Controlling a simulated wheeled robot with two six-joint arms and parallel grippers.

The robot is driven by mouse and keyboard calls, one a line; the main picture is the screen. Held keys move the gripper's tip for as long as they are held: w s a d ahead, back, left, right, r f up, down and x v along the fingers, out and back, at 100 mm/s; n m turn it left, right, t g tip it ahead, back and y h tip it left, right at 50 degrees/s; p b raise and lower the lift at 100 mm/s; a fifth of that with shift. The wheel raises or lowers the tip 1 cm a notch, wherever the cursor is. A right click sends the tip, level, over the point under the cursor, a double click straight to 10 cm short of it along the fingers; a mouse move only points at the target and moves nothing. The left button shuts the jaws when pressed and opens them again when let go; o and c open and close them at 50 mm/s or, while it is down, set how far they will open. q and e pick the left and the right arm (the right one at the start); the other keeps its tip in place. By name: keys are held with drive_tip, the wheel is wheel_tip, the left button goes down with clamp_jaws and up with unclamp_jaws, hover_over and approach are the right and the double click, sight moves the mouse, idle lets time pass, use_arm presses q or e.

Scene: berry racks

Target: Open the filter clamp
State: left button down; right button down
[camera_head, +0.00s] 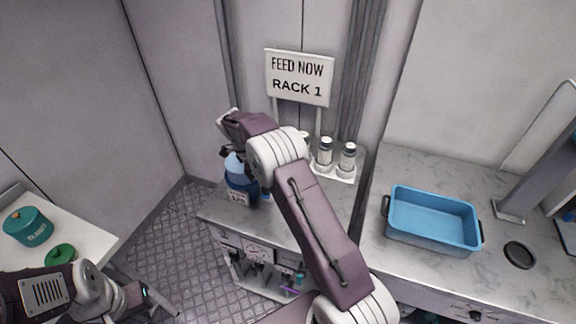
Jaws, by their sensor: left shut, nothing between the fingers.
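I cannot make out a filter clamp for certain. My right arm crosses the middle and reaches over the small grey counter (335,210). My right gripper (226,152) is at its far end, above a blue container (240,190) with a white label. The jaws are dark and partly hidden by the wrist, so their opening cannot be read. The arm also hides part of the counter. My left gripper (174,304) is low at the left, shut and empty, over the floor and apart from the counter.
A blue tray (432,218) sits on the right counter (405,262). A white table (85,225) at left bears a green pot (28,228) and green lid (61,254). Small fittings hang under the small counter.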

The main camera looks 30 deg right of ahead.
use_arm(q)
drive_tip(key=shift+r+p, duration=0.3)
drive_tip(key=shift+r, duration=0.1)
use_arm(e)
drive_tip(key=shift+w+a, duration=0.1)
drive_tip(key=shift+a, duration=0.25)
drive_tip(key=shift+w, duration=0.1)
